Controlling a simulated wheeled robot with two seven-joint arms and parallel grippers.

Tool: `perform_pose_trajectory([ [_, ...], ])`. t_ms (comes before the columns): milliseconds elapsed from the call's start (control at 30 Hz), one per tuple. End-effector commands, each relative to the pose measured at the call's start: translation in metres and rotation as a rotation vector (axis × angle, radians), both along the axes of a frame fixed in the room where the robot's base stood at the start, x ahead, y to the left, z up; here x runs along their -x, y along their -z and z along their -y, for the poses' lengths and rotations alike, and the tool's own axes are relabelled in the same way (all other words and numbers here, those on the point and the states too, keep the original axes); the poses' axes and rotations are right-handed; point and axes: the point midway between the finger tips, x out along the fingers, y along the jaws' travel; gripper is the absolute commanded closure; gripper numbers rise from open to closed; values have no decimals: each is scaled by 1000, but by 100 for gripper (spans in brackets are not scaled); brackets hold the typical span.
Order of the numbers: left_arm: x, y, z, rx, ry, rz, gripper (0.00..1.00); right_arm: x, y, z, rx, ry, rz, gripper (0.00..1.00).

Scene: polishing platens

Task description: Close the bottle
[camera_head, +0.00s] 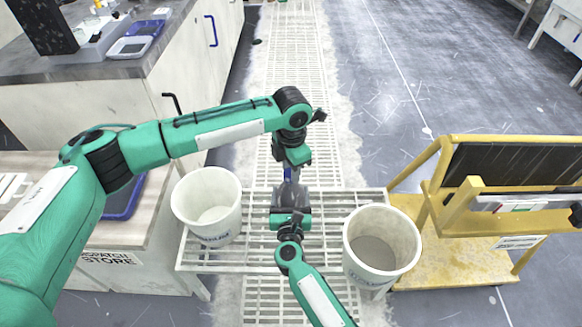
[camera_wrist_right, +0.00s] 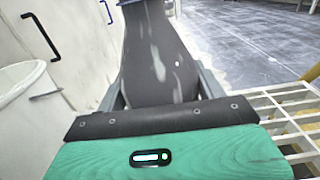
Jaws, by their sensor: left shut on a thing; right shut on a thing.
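A dark grey bottle (camera_head: 290,198) is in the middle of the head view, above the slatted white rack. My right gripper (camera_head: 289,216) is shut on it from the near side. In the right wrist view the bottle (camera_wrist_right: 155,55) fills the space between the two fingers, and its top is cut off by the frame. My left gripper (camera_head: 291,168) points down right above the bottle, shut on a small blue piece that looks like the cap (camera_head: 288,175). The left fingers hide most of it. I cannot tell whether it touches the bottle's neck.
A white bucket (camera_head: 190,205) stands left of the bottle and another white bucket (camera_head: 360,232) stands right, both on the rack (camera_head: 262,262). A yellow cart (camera_head: 440,270) is at the right. A wooden-topped counter (camera_head: 150,215) is at the left.

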Motion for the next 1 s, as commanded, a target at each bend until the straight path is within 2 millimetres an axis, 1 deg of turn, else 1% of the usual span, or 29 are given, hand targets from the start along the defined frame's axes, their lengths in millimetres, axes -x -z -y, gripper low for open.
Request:
perform_pose_trajectory([
  [33,-1,-1,0,0,-1,1,67,0,1,0,0,0,-1,94],
  [133,0,-1,0,0,-2,1,47,0,1,0,0,0,-1,94],
  [467,0,-2,0,0,-2,1,47,0,1,0,0,0,-1,94],
  [567,0,-10,0,0,-2,1,47,0,0,0,0,0,-1,94],
  [800,0,-41,0,0,-2,1,47,0,1,0,0,0,-1,94],
  [900,0,-45,0,0,-2,0,47,0,1,0,0,0,-1,94],
  [1000,0,-45,0,-1,-2,0,47,0,0,0,0,0,-1,94],
])
